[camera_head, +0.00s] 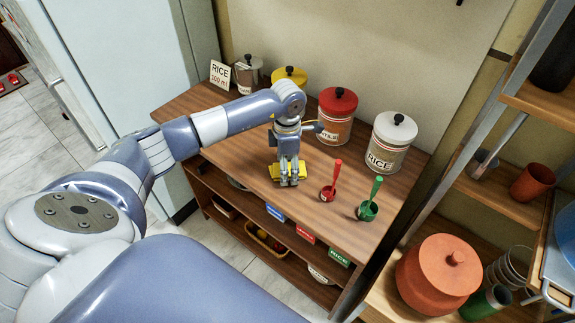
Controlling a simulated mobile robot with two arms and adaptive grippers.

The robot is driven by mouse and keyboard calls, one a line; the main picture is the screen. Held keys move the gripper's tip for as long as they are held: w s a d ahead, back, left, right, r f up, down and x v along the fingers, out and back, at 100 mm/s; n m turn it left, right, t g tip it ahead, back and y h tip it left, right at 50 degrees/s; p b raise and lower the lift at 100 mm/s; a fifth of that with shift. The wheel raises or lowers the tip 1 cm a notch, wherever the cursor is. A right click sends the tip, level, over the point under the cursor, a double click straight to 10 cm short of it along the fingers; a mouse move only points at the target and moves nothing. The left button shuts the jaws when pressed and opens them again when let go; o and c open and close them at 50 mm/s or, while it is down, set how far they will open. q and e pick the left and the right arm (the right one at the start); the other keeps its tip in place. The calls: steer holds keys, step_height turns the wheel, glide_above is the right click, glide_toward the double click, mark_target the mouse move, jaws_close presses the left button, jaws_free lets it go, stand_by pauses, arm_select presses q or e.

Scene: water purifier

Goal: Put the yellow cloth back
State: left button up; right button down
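The yellow cloth (275,171) appears as small bright yellow patches on both sides of my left gripper's fingers, at the wooden counter top. The gripper covers its middle, so its full shape is hidden. My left gripper (288,182) points down right at the cloth, its fingertips at about the height of the counter. The two fingers look close together, but I cannot tell whether they are shut on the cloth. My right gripper is not in view.
Canisters with a red lid (338,101), white lid (397,128) and yellow lid (289,75) line the back of the counter (235,150). A red cup (328,193) and a green cup (367,211), each with a spoon, stand right of the gripper. Shelves hold an orange pot (438,275).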

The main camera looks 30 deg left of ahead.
arm_select(q)
steer(key=shift+r, duration=0.55)
step_height(320, 180, up, 11)
steer(key=b, duration=0.2)
steer(key=shift+b, duration=0.3)
